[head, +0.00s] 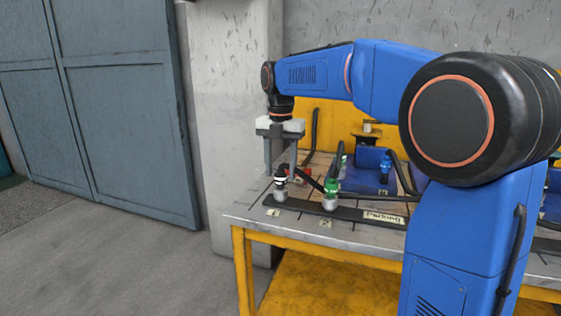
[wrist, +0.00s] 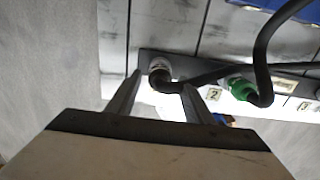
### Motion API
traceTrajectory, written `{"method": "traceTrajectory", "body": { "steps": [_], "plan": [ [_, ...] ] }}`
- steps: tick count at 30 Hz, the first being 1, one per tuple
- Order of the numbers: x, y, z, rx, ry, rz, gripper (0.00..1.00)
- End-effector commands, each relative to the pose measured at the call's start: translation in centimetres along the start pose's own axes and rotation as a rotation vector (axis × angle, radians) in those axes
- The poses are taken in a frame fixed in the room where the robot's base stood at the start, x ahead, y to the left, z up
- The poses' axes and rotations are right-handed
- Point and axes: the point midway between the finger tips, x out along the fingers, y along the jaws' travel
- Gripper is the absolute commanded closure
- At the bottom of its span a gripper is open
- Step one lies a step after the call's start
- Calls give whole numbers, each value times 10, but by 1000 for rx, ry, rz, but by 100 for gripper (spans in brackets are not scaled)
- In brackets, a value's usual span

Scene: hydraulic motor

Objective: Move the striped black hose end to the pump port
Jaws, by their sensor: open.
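The striped black hose end (head: 281,179), black with a white band, stands upright in a grey socket at the left end of the dark parking strip (head: 352,213). In the wrist view, the hose end (wrist: 160,74) lies between the tips of my two fingers, its black hose bending right. My gripper (head: 280,170) points straight down over it, open, with a finger on either side. My gripper also shows in the wrist view (wrist: 161,81); contact with the hose end cannot be told. I cannot pick out the pump port for certain.
A green hose end (head: 331,186) stands close on the right on the same strip. A blue hose end (head: 386,164) stands on a blue unit (head: 361,181) behind. Black hoses curve between them. The table's left edge is near.

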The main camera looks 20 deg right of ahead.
Motion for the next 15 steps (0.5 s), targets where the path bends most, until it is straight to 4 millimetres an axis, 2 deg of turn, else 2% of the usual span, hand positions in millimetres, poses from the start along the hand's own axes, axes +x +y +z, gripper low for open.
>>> {"method": "traceTrajectory", "body": {
  "steps": [15],
  "plan": [
    [6,0,0,0,0,0,53]
  ]
}}
